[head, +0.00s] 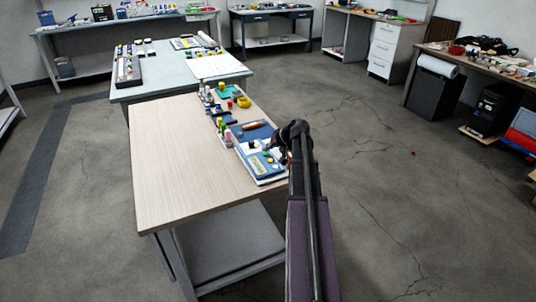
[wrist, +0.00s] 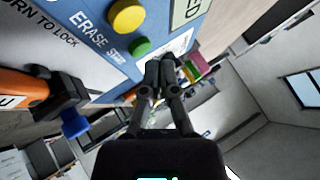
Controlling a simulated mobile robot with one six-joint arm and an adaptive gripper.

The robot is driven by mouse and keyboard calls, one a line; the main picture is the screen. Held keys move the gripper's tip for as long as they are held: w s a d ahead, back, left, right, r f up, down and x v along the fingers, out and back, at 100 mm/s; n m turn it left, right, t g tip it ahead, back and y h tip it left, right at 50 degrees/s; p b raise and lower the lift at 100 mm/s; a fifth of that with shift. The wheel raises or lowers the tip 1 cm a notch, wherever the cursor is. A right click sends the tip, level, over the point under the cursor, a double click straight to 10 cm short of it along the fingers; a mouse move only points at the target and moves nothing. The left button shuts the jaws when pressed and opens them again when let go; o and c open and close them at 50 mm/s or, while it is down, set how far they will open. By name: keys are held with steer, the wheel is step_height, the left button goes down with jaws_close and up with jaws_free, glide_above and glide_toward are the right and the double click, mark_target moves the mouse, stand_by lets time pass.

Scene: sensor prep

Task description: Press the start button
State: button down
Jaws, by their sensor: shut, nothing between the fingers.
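A blue control panel (head: 243,150) sits near the right edge of the wooden table in the head view. In the wrist view, its blue face (wrist: 92,20) fills the top left. A green button (wrist: 139,46) there has a partly readable label that looks like START. A larger yellow button (wrist: 127,16) sits above it, near the word ERASE. My gripper (wrist: 160,68) is shut and empty, its fingertips just right of and below the green button in the picture. I cannot tell whether they touch the panel. In the head view, my gripper (head: 272,146) is over the panel's right side.
An orange and black tool (wrist: 30,88) with a blue part is at the wrist view's left. A grey bench (head: 165,80) adjoins behind.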

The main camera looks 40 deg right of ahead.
mark_target(266, 154)
steer(key=shift+w+f+b, duration=0.1)
steer(key=shift+f+b, duration=0.75)
stand_by(1.6)
steer(key=shift+r, duration=0.2)
steer(key=shift+r+p, duration=0.7)
steer(key=shift+p, duration=0.15)
step_height(266, 154, up, 5)
steer(key=p, duration=0.5)
stand_by(0.3)
stand_by(0.8)
